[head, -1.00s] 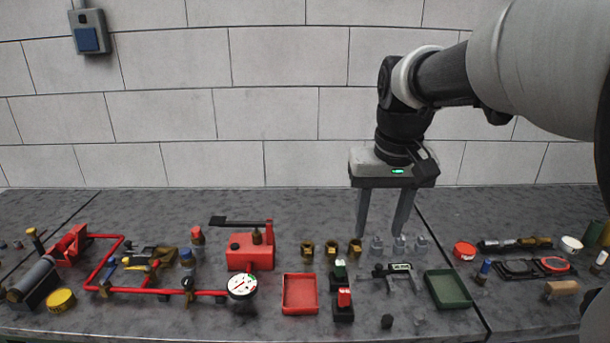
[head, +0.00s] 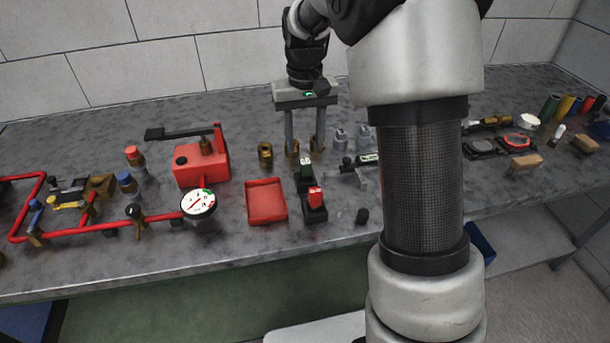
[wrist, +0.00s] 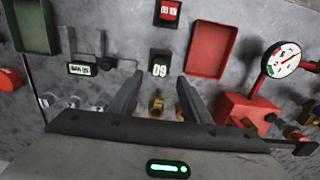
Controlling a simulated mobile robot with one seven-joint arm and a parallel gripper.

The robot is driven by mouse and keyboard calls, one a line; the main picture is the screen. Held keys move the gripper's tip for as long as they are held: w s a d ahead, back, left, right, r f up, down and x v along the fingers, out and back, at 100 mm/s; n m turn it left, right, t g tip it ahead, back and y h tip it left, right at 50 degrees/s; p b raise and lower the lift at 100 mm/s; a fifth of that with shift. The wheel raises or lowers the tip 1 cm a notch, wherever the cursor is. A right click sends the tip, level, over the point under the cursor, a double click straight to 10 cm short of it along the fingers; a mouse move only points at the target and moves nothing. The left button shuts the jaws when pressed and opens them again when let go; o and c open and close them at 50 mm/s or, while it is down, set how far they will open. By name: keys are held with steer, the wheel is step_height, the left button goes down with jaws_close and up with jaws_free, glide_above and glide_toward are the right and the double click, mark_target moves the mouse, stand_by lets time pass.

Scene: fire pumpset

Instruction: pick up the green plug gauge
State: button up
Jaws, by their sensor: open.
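The green plug gauge (head: 304,172) stands in a dark block on the bench, just behind the red plug gauge (head: 315,197). In the wrist view, the green plug gauge (wrist: 160,66) shows a lit-looking white marking and lies just beyond and between the fingertips. My gripper (head: 305,150) is open and empty, fingers pointing down, a little behind the green gauge in the head view. In the wrist view, my gripper (wrist: 160,80) has its two fingers spread on either side of the gauge's line. I cannot tell the exact height of the fingertips.
A brass fitting (wrist: 156,108) shows between the fingers. A red tray (head: 266,203) and red pump box (head: 200,165) stand left. A digital caliper (head: 368,158) lies right; a green tray (wrist: 30,25) shows in the wrist view.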

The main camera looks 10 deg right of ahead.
mark_target(305, 161)
step_height(305, 161, down, 8)
steer(key=shift+s+r+b, duration=0.15)
steer(key=shift+r+b, duration=0.05)
steer(key=shift+b, duration=0.35)
steer(key=shift+r, duration=0.1)
jaws_close()
